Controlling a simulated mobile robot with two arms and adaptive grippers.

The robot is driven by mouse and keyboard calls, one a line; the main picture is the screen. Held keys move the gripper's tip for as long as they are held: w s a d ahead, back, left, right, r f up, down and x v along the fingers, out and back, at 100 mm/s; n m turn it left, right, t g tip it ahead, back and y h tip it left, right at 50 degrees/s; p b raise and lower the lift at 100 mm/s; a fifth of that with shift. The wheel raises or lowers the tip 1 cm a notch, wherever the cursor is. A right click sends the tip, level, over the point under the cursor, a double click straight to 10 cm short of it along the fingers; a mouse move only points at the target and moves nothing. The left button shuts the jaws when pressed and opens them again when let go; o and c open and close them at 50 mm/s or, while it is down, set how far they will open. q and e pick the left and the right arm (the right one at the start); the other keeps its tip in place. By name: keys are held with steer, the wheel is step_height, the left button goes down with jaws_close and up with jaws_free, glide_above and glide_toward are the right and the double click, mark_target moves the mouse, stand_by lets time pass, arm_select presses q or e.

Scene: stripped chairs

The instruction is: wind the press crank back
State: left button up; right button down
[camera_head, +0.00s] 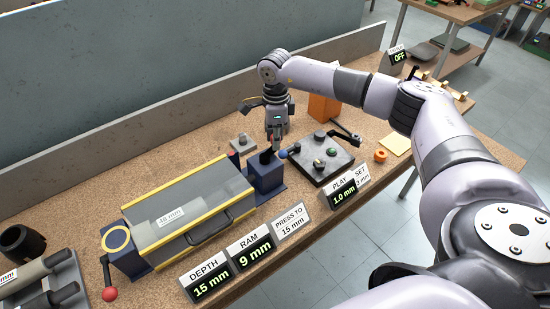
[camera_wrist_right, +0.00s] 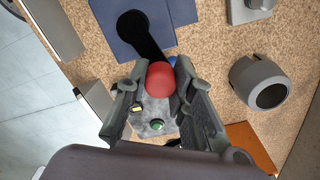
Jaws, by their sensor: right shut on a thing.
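The press has a grey guard with yellow edges (camera_head: 190,208) and a dark blue block (camera_head: 266,175) at its right end. A black crank arm (camera_wrist_right: 148,40) runs from the blue block to a red ball knob (camera_wrist_right: 157,78) in the right wrist view. My right gripper (camera_head: 275,142) points down over the block, its fingers on both sides of the knob and shut on it. Its fingers hide most of the knob in the head view. The RAM display (camera_head: 255,250) reads 9 mm and the DEPTH display (camera_head: 211,280) reads 15 mm. My left gripper is out of view.
A second red-knobbed lever (camera_head: 109,293) is at the press's left end. An orange block (camera_head: 323,108) stands behind. A PLAY display (camera_head: 343,194) reads 1.0 mm.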

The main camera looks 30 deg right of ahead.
steer(key=shift+w+a+n+b, duration=0.2)
steer(key=shift+w+n+b, duration=0.25)
steer(key=shift+n, duration=0.55)
steer(key=shift+w+n, duration=0.1)
steer(key=shift+n, duration=0.2)
steer(key=n+b, duration=0.1)
steer(key=w+a+n+b, duration=0.1)
steer(key=n, duration=0.1)
steer(key=shift+w+f, duration=0.1)
steer(key=shift+w+a+r+n, duration=0.1)
steer(key=shift+a+r+n, duration=0.15)
steer(key=shift+n, duration=0.65)
steer(key=shift+f, duration=0.1)
